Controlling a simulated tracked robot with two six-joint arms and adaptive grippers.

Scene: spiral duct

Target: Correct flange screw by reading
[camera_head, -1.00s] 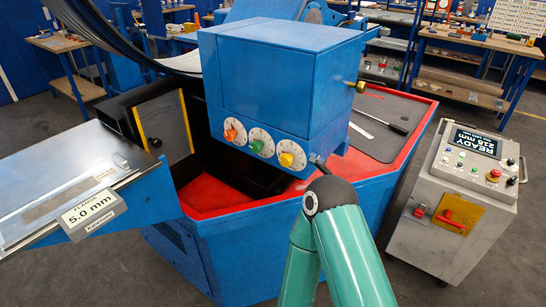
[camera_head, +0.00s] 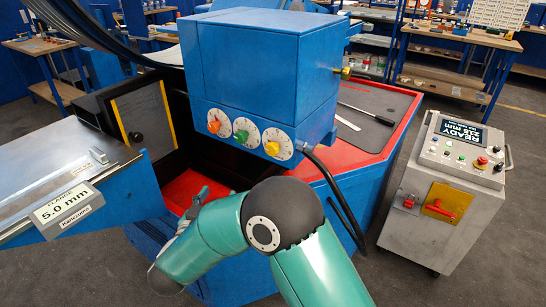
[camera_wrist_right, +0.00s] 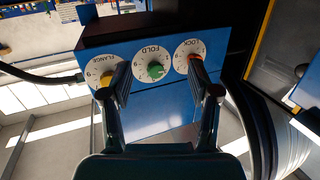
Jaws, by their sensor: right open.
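The blue box (camera_head: 265,70) carries three dials on its lower front: an orange knob (camera_head: 214,126), a green knob (camera_head: 242,136) and a yellow knob (camera_head: 272,148). In the right wrist view, the yellow knob (camera_wrist_right: 104,80) sits on the dial marked FLANGE, the green knob (camera_wrist_right: 155,71) on FOLD and the orange one on LOCK. A readout (camera_head: 66,206) at the left shows FLANGE 5.0 mm. My right gripper (camera_head: 198,196) is below the dials; its open fingers (camera_wrist_right: 159,75) straddle the FOLD dial in the wrist view, with no visible grip. My left gripper is not in view.
A grey console (camera_head: 450,185) stands right, its screen reading READY and a mm value. A black-handled tool (camera_head: 368,115) lies on the machine's dark top (camera_head: 385,105). A black hose (camera_head: 340,200) hangs beside my right arm. Workbenches stand behind.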

